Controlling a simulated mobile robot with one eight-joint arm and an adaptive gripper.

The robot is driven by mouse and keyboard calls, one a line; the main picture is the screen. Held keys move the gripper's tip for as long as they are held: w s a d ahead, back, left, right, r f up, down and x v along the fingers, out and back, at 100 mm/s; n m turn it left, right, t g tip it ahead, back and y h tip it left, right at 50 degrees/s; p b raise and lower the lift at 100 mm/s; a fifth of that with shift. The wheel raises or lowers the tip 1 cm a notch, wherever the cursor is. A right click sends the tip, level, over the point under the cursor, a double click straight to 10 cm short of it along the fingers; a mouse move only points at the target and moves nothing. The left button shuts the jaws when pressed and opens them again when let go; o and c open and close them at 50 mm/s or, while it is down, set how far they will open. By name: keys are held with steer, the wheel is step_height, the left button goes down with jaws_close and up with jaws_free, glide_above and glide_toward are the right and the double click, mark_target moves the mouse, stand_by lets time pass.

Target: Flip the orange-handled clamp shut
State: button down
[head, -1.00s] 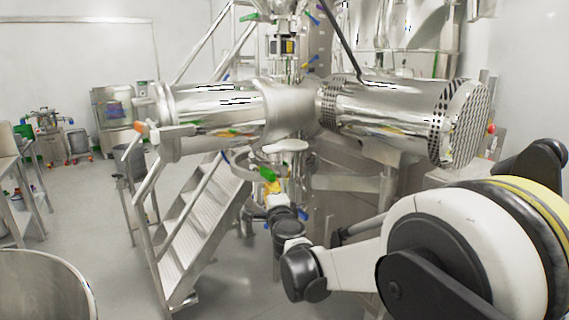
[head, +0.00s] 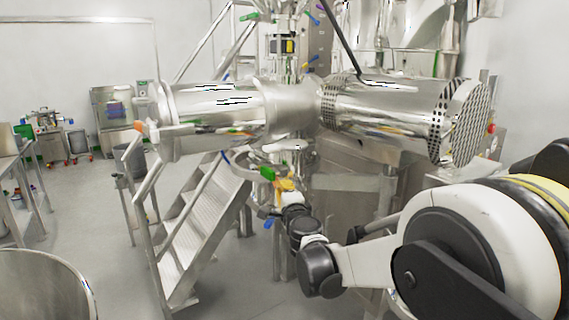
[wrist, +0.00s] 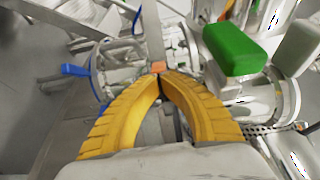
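My gripper (head: 283,184) has yellow ridged fingers and is at the pipework below the large steel cylinder in the head view. In the wrist view its curved fingers (wrist: 159,77) come together at the tips. A small orange handle end (wrist: 158,67) shows just beyond the tips, on a grey metal bar. Whether the tips touch it is unclear, and nothing is clearly held between them. The rest of that clamp is hard to make out. Another orange-tipped handle (head: 138,126) sticks out at the left end of the cylinder in the head view.
A green handle (wrist: 235,50) is close on the right of the fingers; it also shows in the head view (head: 267,173). A blue handle (wrist: 74,70) is on the left. Metal steps (head: 195,235) stand left of my gripper. The steel cylinder (head: 215,115) spans above.

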steer(key=w+d, duration=0.1)
steer(key=d, duration=0.5)
steer(key=shift+w, duration=0.3)
steer(key=shift+d, duration=0.15)
stand_by(0.5)
steer(key=w+d, duration=0.5)
steer(key=d, duration=0.3)
steer(key=shift+d, duration=0.15)
stand_by(0.8)
steer(key=shift+w, duration=0.15)
steer(key=w+d, duration=0.6)
steer(key=w, duration=0.1)
steer(key=shift+w+d, duration=0.2)
steer(key=shift+d, duration=0.1)
stand_by(1.0)
